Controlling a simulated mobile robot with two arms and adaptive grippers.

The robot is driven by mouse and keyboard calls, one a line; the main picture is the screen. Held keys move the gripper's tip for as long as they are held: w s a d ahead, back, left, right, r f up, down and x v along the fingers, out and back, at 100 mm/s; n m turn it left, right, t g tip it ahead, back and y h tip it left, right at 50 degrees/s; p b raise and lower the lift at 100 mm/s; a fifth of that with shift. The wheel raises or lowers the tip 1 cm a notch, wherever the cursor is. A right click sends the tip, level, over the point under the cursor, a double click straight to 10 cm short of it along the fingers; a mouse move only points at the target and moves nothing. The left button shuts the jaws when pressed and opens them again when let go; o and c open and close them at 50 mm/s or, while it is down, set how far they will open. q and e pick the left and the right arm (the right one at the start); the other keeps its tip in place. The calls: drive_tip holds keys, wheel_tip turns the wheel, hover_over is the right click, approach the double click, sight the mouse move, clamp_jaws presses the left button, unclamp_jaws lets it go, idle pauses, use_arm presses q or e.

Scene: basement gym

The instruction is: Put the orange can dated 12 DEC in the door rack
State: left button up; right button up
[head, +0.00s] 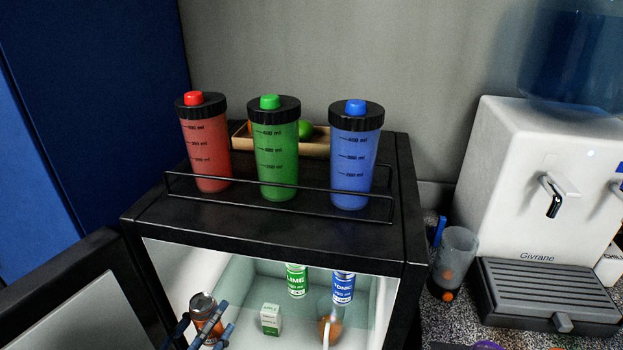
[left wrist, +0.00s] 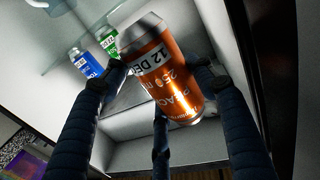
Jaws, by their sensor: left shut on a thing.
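The orange can (head: 203,305) is at the lower left of the fridge opening in the head view. In the left wrist view the orange can (left wrist: 172,80) shows a white label reading 12 DEC. My left gripper (head: 207,326) is shut on it, and its dark blue fingers (left wrist: 160,75) close around the can, which looks tilted in the left wrist view. The open fridge door (head: 75,300) is at the lower left of the head view. I cannot make out its rack. My right gripper is not in view.
Inside the fridge stand a green lime can (head: 297,281), a blue tonic can (head: 343,287) and a small carton (head: 271,319). Red (head: 206,150), green (head: 276,155) and blue (head: 355,160) bottles stand on top behind a rail. A water dispenser (head: 520,190) is at right.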

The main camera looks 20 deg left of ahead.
use_arm(q)
drive_tip(key=shift+s+d+r, duration=0.1)
drive_tip(key=shift+s+d, duration=0.05)
drive_tip(key=shift+d, duration=0.25)
drive_tip(key=s+d+r+y, duration=0.1)
drive_tip(key=d+r, duration=0.1)
drive_tip(key=d, duration=0.3)
drive_tip(key=s+d+r+n, duration=0.1)
drive_tip(key=s+d+r, duration=0.1)
drive_tip(key=d+r, duration=0.1)
drive_tip(key=shift+s+d+r+y, duration=0.2)
drive_tip(key=shift+d+r+y, duration=0.15)
drive_tip(key=shift+d, duration=0.5)
drive_tip(key=shift+f, duration=0.1)
